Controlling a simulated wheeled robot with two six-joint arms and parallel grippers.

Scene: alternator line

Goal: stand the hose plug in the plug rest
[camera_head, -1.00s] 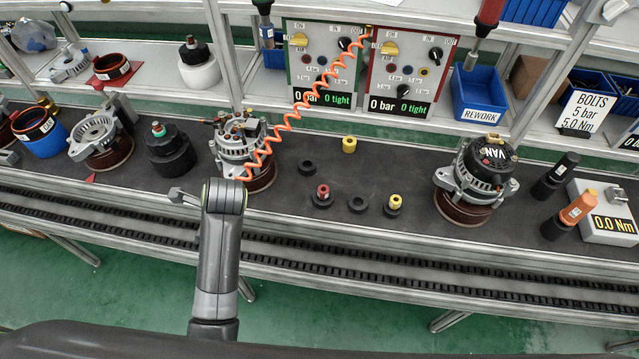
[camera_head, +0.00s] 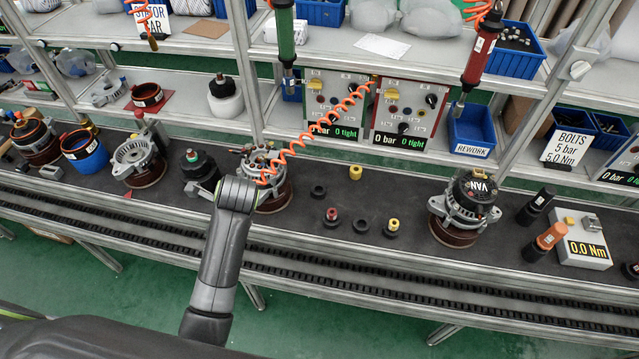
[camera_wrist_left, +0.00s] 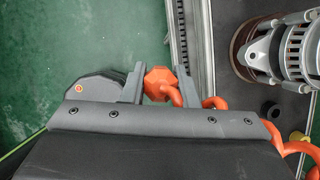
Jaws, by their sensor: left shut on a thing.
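My left gripper (camera_head: 203,189) is over the conveyor's near side, left of an open alternator (camera_head: 268,190). In the left wrist view its two fingers (camera_wrist_left: 160,88) are shut on the orange hose plug (camera_wrist_left: 158,80); the green floor and a conveyor rail show beyond. The orange coiled hose (camera_head: 318,127) runs from the panels down behind my wrist. Two empty black rings (camera_head: 318,191) and (camera_head: 361,226) lie on the dark belt; other rings hold a red plug (camera_head: 332,214) and a yellow plug (camera_head: 393,224). I cannot tell which thing is the plug rest. My right gripper is out of view.
A yellow piece (camera_head: 355,173) stands alone on the belt. The green panel (camera_head: 317,88) and red panel (camera_head: 384,115) stand behind. A black round part (camera_head: 199,168) is close behind my gripper.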

